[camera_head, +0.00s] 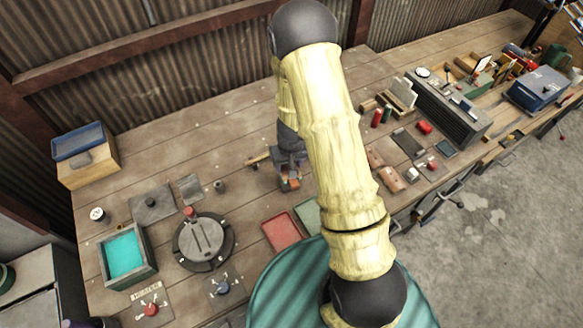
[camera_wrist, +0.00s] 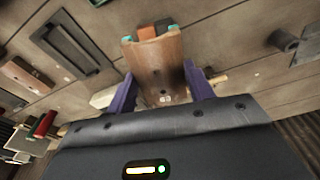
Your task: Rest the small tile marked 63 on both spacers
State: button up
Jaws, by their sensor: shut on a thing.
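My gripper (camera_head: 289,172) is over the middle of the wooden bench, partly hidden behind my arm. In the wrist view, my gripper (camera_wrist: 159,70) has its two purple fingers shut on the sides of a curved brown tile (camera_wrist: 155,58). A small pale mark shows near the tile's close end, too small to read as 63. At the tile's far end are an orange block (camera_wrist: 147,33) and dark pieces with teal ends (camera_wrist: 165,25), possibly the spacers. The tile overlaps them in this view; I cannot tell whether it touches them.
Brown tiles (camera_head: 390,179) lie to the right, near a dark grey tray (camera_head: 409,143). A red tray (camera_head: 281,232) and a green tray (camera_head: 307,215) lie nearer the front. A round dark fixture (camera_head: 203,241) and a teal-filled box (camera_head: 127,255) stand left. Bare planks lie behind my gripper.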

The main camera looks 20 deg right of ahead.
aim_at(289, 181)
dwell(0.4)
jog(key=shift+f+b, duration=3.05)
jog(key=shift+f, duration=0.3)
jog(key=o, duration=1.1)
notch_tip(289, 181, up, 17)
jog(key=s+p, duration=0.2)
jog(key=shift+s+r+p, duration=0.15)
jog(key=shift+s+p, duration=0.15)
jog(key=shift+p, duration=0.05)
